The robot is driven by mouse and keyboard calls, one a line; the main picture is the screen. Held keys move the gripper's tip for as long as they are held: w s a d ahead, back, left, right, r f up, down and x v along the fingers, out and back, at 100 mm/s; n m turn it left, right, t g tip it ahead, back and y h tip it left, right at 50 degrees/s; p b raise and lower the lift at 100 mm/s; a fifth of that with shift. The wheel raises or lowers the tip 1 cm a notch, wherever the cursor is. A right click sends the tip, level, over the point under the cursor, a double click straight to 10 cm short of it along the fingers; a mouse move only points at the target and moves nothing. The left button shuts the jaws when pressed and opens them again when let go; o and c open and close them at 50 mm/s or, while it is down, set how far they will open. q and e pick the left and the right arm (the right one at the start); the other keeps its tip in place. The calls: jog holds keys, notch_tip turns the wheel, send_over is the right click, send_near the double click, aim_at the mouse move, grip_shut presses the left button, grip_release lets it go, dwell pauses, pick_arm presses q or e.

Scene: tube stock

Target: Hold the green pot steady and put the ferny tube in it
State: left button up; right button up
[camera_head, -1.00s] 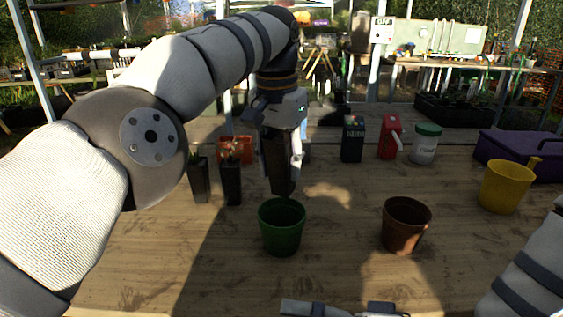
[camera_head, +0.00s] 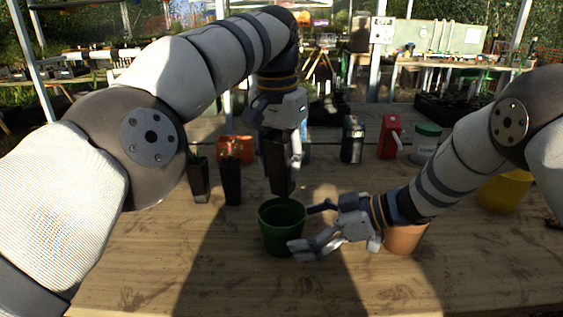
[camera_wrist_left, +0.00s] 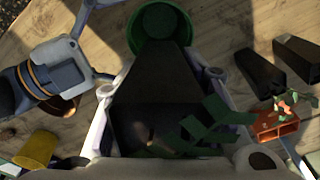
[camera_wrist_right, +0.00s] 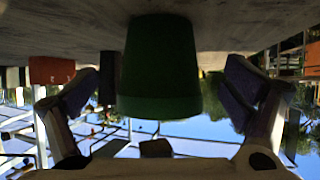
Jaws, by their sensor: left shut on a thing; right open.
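The green pot (camera_head: 280,236) stands upright on the table, just below my left gripper (camera_head: 283,150). That gripper is shut on a dark square tube (camera_head: 277,172), held upright with its lower end a little above the pot's rim. In the left wrist view green ferny leaves (camera_wrist_left: 207,125) show at the tube's near end, and the pot (camera_wrist_left: 158,22) is at its far end. My right gripper (camera_head: 304,228) is open at the pot's right side. In the right wrist view the pot (camera_wrist_right: 160,70) sits between its spread fingers, with gaps on both sides.
A terracotta pot (camera_head: 405,240) is partly hidden by my right wrist. Two dark tubes with plants (camera_head: 232,182) stand left of the green pot, near an orange box (camera_head: 235,148). A yellow pot (camera_head: 503,194) is at the right. The front of the table is clear.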

aim_at(281, 220)
jog(key=shift+x, duration=2.3)
jog(key=c, duration=0.9)
